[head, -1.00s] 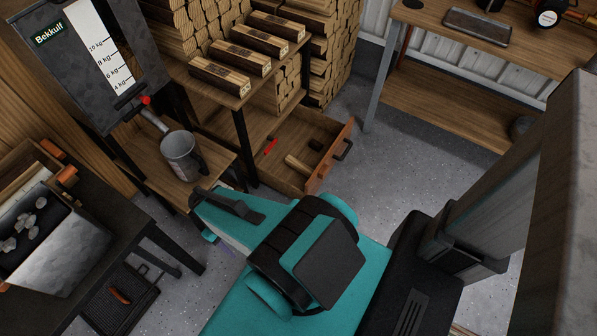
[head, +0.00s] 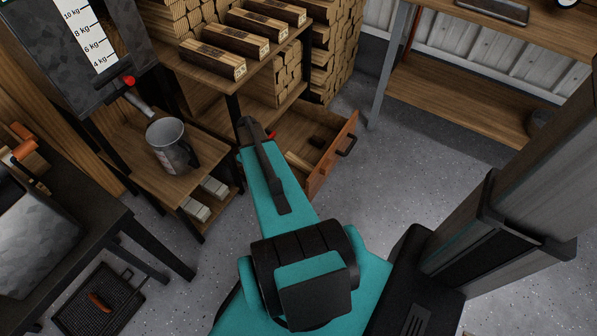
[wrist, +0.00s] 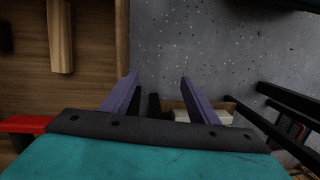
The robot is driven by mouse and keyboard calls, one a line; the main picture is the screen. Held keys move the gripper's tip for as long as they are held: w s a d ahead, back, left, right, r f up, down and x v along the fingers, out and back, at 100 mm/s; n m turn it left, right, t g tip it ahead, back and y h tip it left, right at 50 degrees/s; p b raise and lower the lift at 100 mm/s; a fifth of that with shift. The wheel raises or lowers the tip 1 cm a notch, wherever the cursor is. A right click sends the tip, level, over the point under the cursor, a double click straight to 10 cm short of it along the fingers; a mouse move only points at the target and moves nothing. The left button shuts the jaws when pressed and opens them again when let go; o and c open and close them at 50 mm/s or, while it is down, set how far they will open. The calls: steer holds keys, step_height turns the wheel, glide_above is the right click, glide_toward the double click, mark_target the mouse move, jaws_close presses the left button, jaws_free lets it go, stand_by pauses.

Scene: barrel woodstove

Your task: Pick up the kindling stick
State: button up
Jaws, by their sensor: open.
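The kindling stick (wrist: 60,36) is a pale wooden piece lying in the open drawer (wrist: 98,75) at the left of the wrist view. In the head view the stick (head: 298,161) shows only partly, behind my arm. My gripper (wrist: 158,88) is open, its two purple fingers apart with nothing between them. In the wrist view the fingers lie to the right of the stick, against grey floor beyond the drawer's side. The fingers are hidden by my arm in the head view.
A metal jug (head: 170,146) stands on the lower shelf at left. Floor right of the drawer is clear.

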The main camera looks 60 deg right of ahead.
steer(key=s+d+b, duration=0.3)
steer(key=d, duration=0.8)
steer(key=s+d+f+t+h+b, duration=0.1)
steer(key=s+d+b, duration=0.2)
steer(key=d, duration=0.9)
steer(key=shift+d+f+b, duration=0.25)
steer(key=shift+f+b, duration=0.05)
steer(key=shift+b, duration=0.05)
steer(key=b, duration=0.2)
glide_above(300, 162)
steer(key=shift+f, duration=4.3)
steer(key=shift+f, duration=0.1)
steer(key=shift+w+f+b, duration=0.1)
steer(key=shift+f+b, duration=1.2)
steer(key=shift+f, duration=1.25)
